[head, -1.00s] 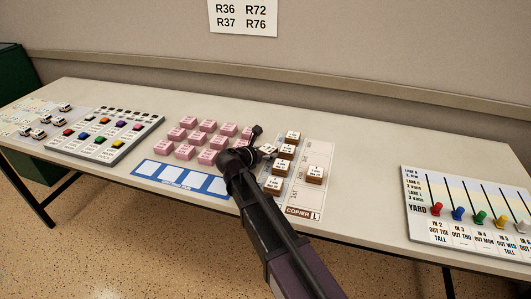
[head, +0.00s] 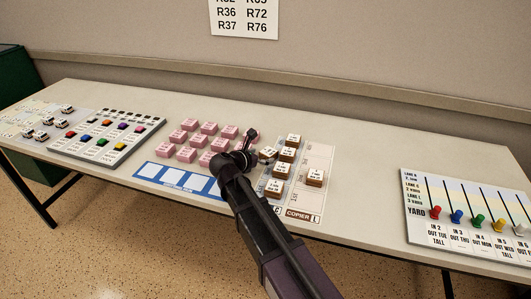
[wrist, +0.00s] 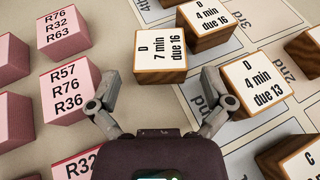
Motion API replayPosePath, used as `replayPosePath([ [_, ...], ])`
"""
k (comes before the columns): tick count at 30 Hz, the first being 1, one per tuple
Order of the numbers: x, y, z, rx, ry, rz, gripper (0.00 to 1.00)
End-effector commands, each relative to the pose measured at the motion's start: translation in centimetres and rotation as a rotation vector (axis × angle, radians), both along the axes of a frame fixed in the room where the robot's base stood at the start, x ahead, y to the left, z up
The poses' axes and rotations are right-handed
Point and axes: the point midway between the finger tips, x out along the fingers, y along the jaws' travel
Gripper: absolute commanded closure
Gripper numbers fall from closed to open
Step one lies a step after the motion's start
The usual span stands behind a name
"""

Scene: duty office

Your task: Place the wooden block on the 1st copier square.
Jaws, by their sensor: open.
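Several wooden blocks with white labelled tops stand on the copier sheet (head: 310,205), most in a column on its blue-grey left part. One block stands alone on the pale right part (head: 315,178). A wooden block marked "D 7 min due 16" (wrist: 160,58) sits left of the column, close to my gripper (head: 254,139). In the wrist view, my gripper (wrist: 160,92) is open and empty, its fingers spread with that block just beyond and between the tips. The right finger is close to the "D 4 min due 13" block (wrist: 255,82). Ordinal square marks are partly covered by blocks.
Pink labelled blocks (head: 190,125) stand in rows left of my gripper, one (wrist: 68,92) close to my left finger. A blue-framed strip (head: 180,178) lies in front. Bare table lies between copier and yard.

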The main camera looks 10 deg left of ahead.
Motion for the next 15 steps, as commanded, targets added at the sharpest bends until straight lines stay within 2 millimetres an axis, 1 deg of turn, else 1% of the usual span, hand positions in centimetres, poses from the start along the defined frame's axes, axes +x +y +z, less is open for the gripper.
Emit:
replayPosePath([
  [1, -0.8, 0.3, 0.6, 0.000, 0.000, 0.001, 0.00],
  [6, -3.1, 1.5, 1.8, -0.001, 0.000, 0.003, 0.00],
  [12, -5.6, 2.8, 2.8, 0.000, 0.000, 0.001, 0.00],
  [15, -6.4, 3.2, 3.2, 0.000, 0.000, 0.001, 0.00],
])
